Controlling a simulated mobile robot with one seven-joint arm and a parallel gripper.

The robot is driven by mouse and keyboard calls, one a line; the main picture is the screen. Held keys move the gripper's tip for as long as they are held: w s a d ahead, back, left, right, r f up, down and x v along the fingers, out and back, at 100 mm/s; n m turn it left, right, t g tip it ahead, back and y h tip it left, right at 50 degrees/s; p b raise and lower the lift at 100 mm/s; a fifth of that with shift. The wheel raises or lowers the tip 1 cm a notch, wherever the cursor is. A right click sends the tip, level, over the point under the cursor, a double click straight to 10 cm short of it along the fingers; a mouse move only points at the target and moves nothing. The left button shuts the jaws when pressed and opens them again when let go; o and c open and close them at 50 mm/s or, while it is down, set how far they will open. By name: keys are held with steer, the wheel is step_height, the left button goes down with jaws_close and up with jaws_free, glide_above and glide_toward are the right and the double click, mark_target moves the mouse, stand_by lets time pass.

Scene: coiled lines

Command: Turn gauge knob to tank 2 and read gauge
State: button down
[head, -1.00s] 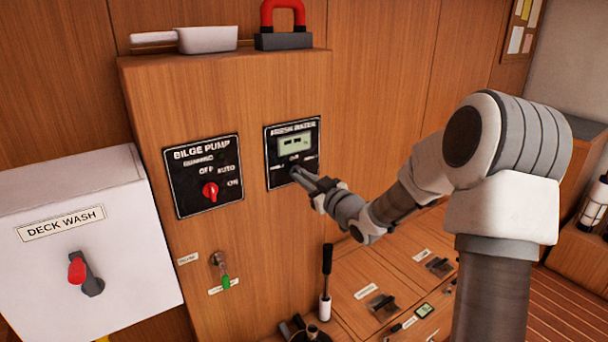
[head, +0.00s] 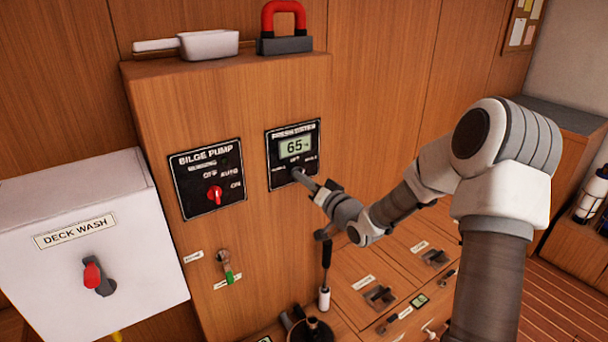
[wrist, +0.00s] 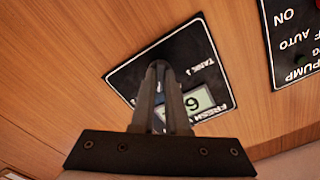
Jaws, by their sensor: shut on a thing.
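The fresh water gauge panel (head: 291,155) is a black plate on the wooden cabinet front, right of the bilge pump panel. Its display (head: 296,147) is lit and reads 65 in the head view; in the wrist view (wrist: 199,102) it is partly covered and only one digit shows clearly. My gripper (head: 300,174) is at the lower part of this panel, shut on the gauge knob, which the fingers hide. In the wrist view my gripper (wrist: 157,70) reaches onto the panel near a "TANK 1" label. Which tank the knob points to cannot be told.
The bilge pump panel (head: 208,180) with a red knob is close on the left. A green-tipped valve lever (head: 227,268) is below it. The white deck wash box (head: 95,240) stands out at far left. A black-handled lever (head: 326,265) rises below my gripper.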

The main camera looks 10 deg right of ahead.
steer(key=shift+m+p, duration=0.3)
steer(key=shift+m, duration=0.3)
steer(key=c, duration=0.9)
jaws_free()
steer(key=shift+m, duration=0.3)
steer(key=p+v, duration=0.1)
steer(key=v, duration=1.6)
steer(key=shift+s+d, duration=0.15)
steer(key=shift+s, duration=0.05)
